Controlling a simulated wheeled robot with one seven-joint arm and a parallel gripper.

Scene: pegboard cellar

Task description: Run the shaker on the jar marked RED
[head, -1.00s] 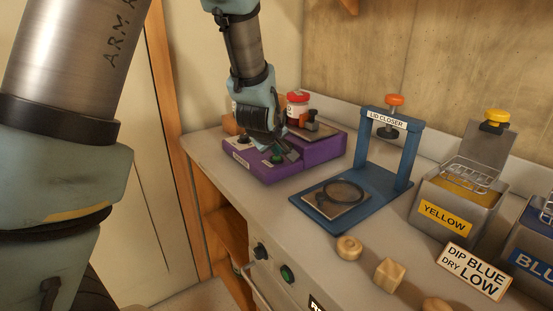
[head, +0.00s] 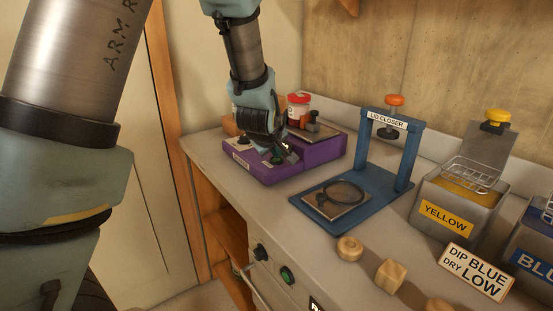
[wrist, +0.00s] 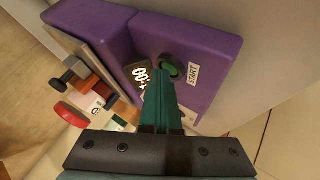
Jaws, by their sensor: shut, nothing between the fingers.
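The purple shaker (head: 318,152) stands at the left end of the bench. A white jar with a red lid (head: 299,99) sits on its platform beside a clamp; the head view shows only part of its label. In the wrist view the red lid (wrist: 71,115) is at the lower left. My gripper (wrist: 161,78) is shut and empty, its tips at the green START button (wrist: 172,66). I cannot tell whether they touch it. A display with lit digits (wrist: 140,79) is beside the button. In the head view my gripper partly hides the shaker's front.
The blue lid closer (head: 370,190) stands right of the shaker. A yellow dip tank (head: 447,215), a blue tank (head: 532,250) and a sign (head: 475,270) are further right. Wooden pieces (head: 390,273) lie near the front edge.

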